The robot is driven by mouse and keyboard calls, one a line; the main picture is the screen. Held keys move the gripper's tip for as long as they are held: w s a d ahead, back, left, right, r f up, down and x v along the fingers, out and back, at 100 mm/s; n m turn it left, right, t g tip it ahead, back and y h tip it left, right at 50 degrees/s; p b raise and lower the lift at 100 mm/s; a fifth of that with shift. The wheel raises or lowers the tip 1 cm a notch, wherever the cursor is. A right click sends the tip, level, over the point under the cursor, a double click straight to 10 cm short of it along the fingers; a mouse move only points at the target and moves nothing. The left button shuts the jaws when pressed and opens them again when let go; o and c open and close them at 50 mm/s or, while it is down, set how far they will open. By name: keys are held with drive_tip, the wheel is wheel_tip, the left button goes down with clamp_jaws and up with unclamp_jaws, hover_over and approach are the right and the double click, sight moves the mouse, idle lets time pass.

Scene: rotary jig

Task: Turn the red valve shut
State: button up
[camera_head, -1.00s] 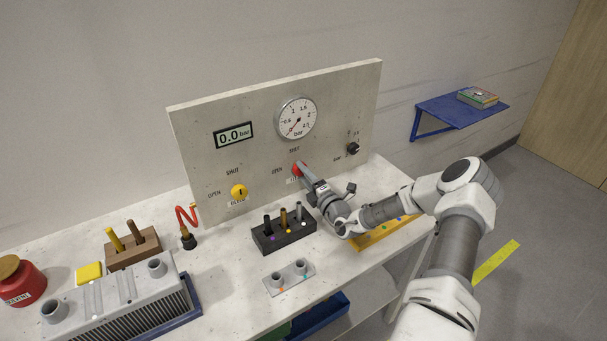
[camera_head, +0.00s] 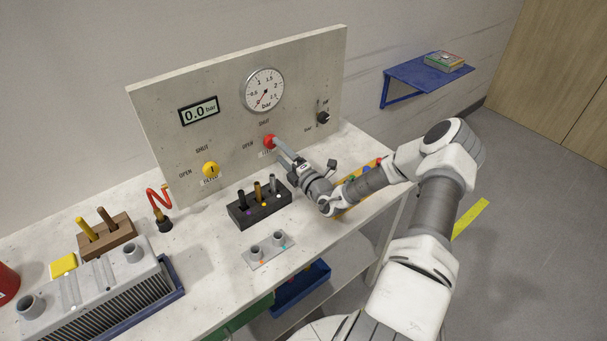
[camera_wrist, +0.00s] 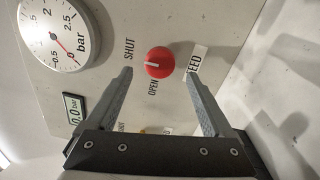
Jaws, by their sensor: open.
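The red valve (camera_head: 269,141) is a round knob on the upright panel; it also shows in the wrist view (camera_wrist: 160,61). Its white mark points left in the wrist view, toward the SHUT label (camera_wrist: 130,49); the OPEN label (camera_wrist: 153,88) is below it. My gripper (camera_head: 279,147) is in front of the valve. In the wrist view my gripper (camera_wrist: 159,73) is open, one finger on each side of the knob, with a gap at both sides and nothing held.
The panel (camera_head: 225,110) also bears a yellow valve (camera_head: 211,169), a round gauge (camera_head: 262,90), a display reading 0.0 bar (camera_head: 199,110) and a black knob (camera_head: 323,117). A black holder with pegs (camera_head: 260,212) stands below my gripper.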

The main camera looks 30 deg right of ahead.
drive_tip(key=r+v, duration=0.1)
drive_tip(key=v, duration=1.2)
drive_tip(key=shift+s+f+b, duration=0.35)
drive_tip(key=shift+s+f, duration=0.05)
drive_tip(key=shift+f, duration=0.15)
